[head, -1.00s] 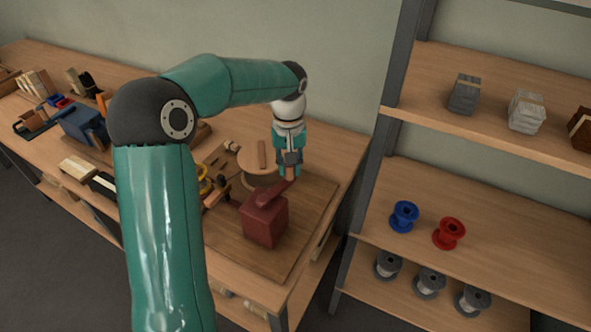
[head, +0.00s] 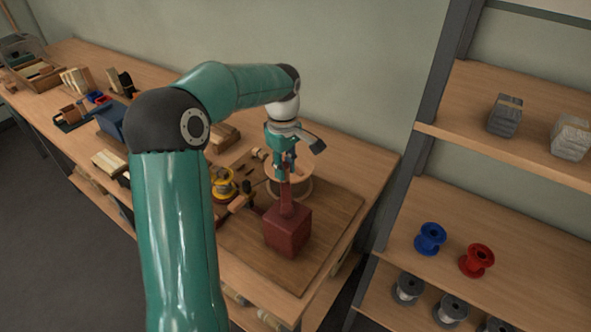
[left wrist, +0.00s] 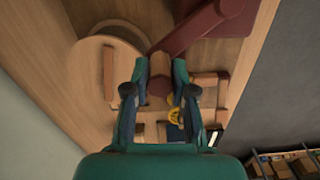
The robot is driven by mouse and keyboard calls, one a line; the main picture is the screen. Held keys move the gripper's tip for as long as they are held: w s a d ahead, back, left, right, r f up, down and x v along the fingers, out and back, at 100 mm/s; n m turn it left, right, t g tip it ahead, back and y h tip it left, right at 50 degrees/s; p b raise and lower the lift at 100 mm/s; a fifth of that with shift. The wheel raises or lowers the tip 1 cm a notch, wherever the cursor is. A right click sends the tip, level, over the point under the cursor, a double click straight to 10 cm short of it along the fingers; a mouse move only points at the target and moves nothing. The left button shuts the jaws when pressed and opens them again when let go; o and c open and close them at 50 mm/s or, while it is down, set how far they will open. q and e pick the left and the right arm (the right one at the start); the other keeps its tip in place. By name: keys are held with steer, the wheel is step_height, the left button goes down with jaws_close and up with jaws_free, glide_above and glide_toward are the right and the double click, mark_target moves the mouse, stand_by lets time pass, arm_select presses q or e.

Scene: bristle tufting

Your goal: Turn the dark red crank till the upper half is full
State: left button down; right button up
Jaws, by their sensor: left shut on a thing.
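The dark red crank has a box-shaped body (head: 287,234) on a brown board. Its red arm (head: 287,198) points away toward the back in the head view; the arm also shows in the left wrist view (left wrist: 192,29). My left gripper (head: 286,166) is shut on the crank's brown handle (left wrist: 160,68), between both fingers in the left wrist view (left wrist: 160,80). A round wooden disc (head: 302,174) stands just behind the crank, partly hidden by my gripper; a wooden bar lies across it (left wrist: 108,72). I cannot tell how full its upper half is. My right gripper is out of view.
The brown board (head: 330,222) is bare to the right of the crank. A yellow spool (head: 223,184) and small wooden parts lie left of it. A shelf at the right holds a blue spool (head: 430,238), a red spool (head: 476,260) and grey blocks.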

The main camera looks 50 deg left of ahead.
arm_select(q)
steer(key=s+n+b, duration=0.3)
steer(key=s+n, duration=0.5)
steer(key=n, duration=0.2)
steer(key=shift+s+a+b, duration=0.3)
steer(key=shift+s+a, duration=0.1)
stand_by(0.3)
steer(key=c, duration=1)
jaws_free()
steer(key=shift+o, duration=0.2)
step_height(320, 180, up, 12)
steer(key=shift+f, duration=0.1)
